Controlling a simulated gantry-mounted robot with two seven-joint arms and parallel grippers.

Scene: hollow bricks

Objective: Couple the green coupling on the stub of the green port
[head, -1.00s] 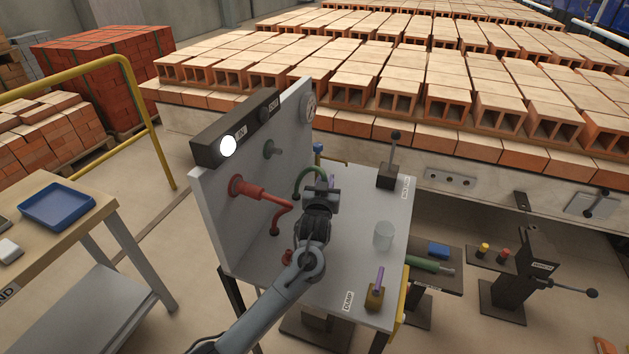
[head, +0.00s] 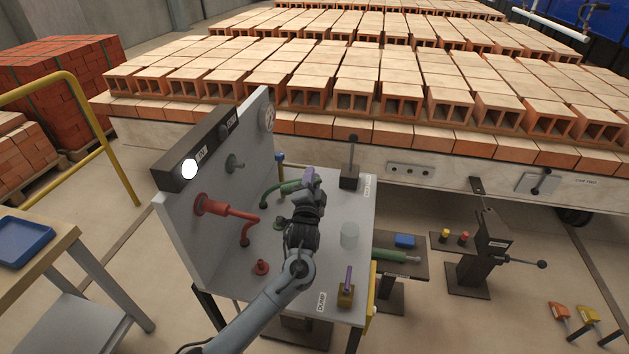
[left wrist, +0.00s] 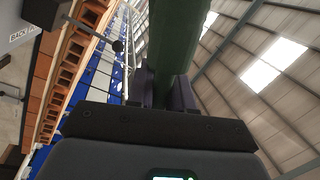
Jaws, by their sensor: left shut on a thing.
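The green coupling (head: 291,187) is in the jaws of my left gripper (head: 306,189), above the bench. Its green hose (head: 266,194) curves down to the left. In the left wrist view the green body (left wrist: 178,40) stands between the fingers (left wrist: 168,92). A dull grey-green stub (head: 235,162) sticks out of the upright panel (head: 200,245), left of and above the coupling, apart from it. I cannot tell the coupling's exact aim. My right gripper is out of view.
A red coupling (head: 228,210) and hose sit on the panel's lower port. On the bench stand a red fitting (head: 261,267), a clear cup (head: 349,235), a brass block with a purple handle (head: 346,294), and a black lever (head: 350,170). The bench's right front is fairly clear.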

